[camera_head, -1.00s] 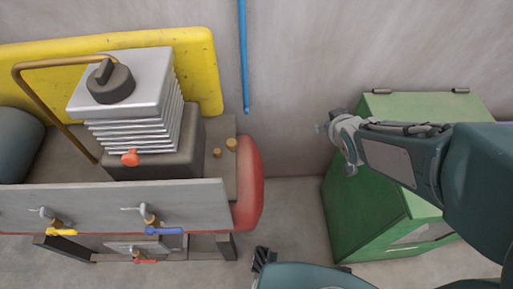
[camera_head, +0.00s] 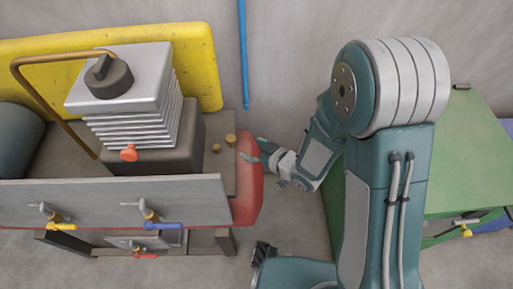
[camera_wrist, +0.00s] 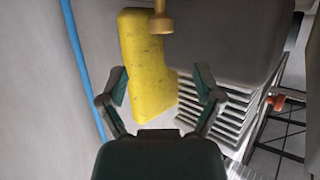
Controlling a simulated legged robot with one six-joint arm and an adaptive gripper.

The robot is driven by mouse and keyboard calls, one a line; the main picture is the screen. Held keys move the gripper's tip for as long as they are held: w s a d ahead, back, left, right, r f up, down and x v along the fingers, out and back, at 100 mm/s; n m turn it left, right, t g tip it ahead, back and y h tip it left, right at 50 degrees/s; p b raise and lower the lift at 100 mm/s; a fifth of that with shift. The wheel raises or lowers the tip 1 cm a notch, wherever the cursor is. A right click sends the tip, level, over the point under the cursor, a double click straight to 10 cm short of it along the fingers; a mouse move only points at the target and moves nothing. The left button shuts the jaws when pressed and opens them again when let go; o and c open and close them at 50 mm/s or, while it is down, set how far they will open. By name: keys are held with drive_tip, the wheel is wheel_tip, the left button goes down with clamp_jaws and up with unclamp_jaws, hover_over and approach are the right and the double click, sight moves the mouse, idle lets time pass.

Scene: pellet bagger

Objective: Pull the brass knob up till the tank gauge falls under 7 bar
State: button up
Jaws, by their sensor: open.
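My gripper (camera_head: 252,148) is just right of the knobs, beside the upper right of the red tank. It is open and empty in the wrist view (camera_wrist: 162,80), with a wide gap between the fingers. I cannot make out a tank gauge face in either view.
A finned silver block (camera_head: 130,80) with an orange-red knob (camera_head: 128,153) stands left on the deck. A yellow panel (camera_head: 195,60) is behind it. A grey front plate (camera_head: 90,203) carries valves with yellow and blue levers. A green cabinet (camera_head: 465,160) stands right. A blue pipe (camera_head: 243,50) runs down the wall.

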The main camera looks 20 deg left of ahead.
sight(232, 138)
drive_tip(key=x, duration=1)
drive_tip(key=shift+a, duration=0.1)
clamp_jaws()
drive_tip(key=shift+r, duration=0.85)
drive_tip(key=shift+w+r, duration=0.1)
drive_tip(key=shift+r, duration=0.05)
idle(0.4)
unclamp_jaws()
